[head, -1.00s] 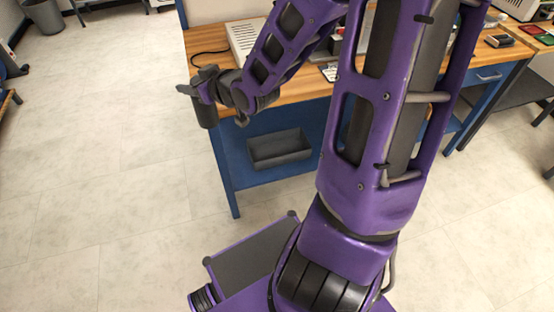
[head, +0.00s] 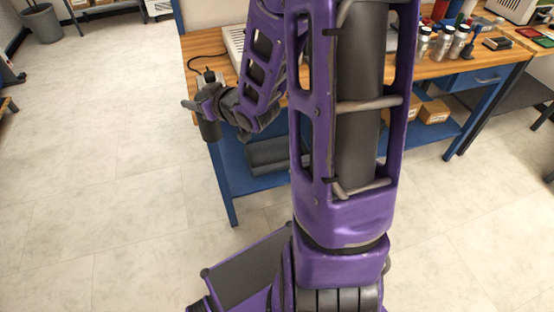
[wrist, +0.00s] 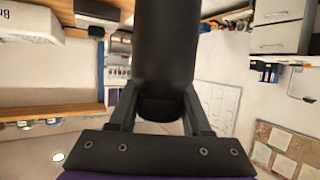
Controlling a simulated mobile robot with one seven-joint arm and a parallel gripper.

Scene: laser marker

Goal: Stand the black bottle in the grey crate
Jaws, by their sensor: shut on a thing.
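The grey crate (head: 268,153) sits on the blue lower shelf, right of and below the bottle. My arm hides part of the crate's right side. The bottle is apart from the crate.
The wooden bench top (head: 205,45) overhangs the blue shelf (head: 240,183). A blue bench leg (head: 226,190) stands at the shelf's left front. Cardboard boxes (head: 434,111) stand farther right on the shelf. The floor (head: 100,150) to the left is clear.

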